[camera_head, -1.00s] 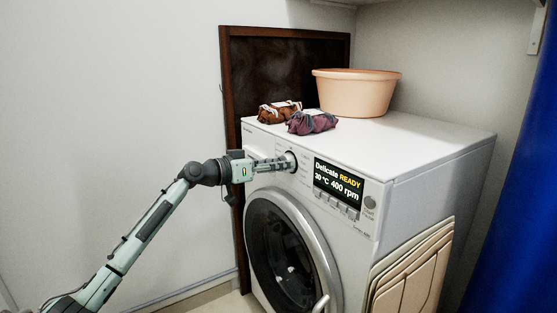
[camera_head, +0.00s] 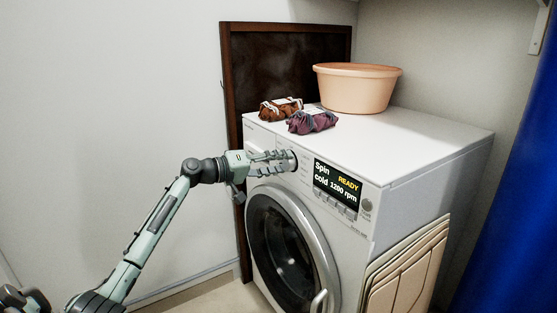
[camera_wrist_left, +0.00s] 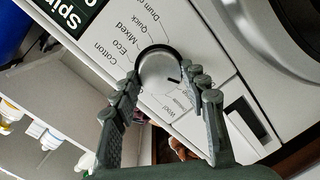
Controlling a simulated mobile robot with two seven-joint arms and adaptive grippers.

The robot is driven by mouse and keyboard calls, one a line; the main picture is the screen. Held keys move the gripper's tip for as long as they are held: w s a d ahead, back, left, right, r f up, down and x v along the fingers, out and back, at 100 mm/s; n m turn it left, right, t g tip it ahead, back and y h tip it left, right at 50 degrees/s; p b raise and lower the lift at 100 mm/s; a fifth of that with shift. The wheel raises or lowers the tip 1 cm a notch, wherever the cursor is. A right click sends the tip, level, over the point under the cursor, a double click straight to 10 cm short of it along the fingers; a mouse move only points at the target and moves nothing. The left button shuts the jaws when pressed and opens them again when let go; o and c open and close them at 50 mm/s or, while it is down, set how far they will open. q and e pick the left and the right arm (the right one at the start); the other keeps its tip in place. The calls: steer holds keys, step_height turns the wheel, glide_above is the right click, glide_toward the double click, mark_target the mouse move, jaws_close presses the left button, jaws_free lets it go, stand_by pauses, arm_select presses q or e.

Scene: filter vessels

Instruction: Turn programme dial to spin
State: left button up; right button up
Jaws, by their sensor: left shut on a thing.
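The washing machine (camera_head: 420,150) stands at the centre right in the head view. Its programme dial (camera_head: 294,161) is on the upper front panel, mostly hidden by my fingers. My left gripper (camera_head: 286,160) is shut on the dial. In the wrist view its fingers (camera_wrist_left: 163,82) lie on both sides of the round silver dial (camera_wrist_left: 158,66), whose dark mark points towards the lower right of the picture. Labels such as Cotton, Eco, Mixed and Quick ring it. The display (camera_head: 337,188) reads Spin, cold, READY and about 1200 rpm. My right gripper is not in view.
A peach basin (camera_head: 357,90) and two wrapped bundles, one brown (camera_head: 280,109) and one purple (camera_head: 312,121), sit on the machine top. A dark framed board (camera_head: 290,60) stands behind. Beige folded panels (camera_head: 408,270) lean on its right side. A blue curtain (camera_head: 520,180) hangs right.

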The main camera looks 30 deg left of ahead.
arm_select(q)
steer(key=shift+n, duration=0.4)
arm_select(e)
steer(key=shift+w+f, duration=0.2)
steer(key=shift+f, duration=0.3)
arm_select(q)
steer(key=o, duration=1.2)
steer(key=shift+c, duration=0.2)
steer(key=shift+s+a, duration=0.1)
steer(key=shift+s, duration=0.05)
steer(key=v, duration=1.1)
steer(key=shift+s+a, duration=0.2)
steer(key=shift+s, duration=0.1)
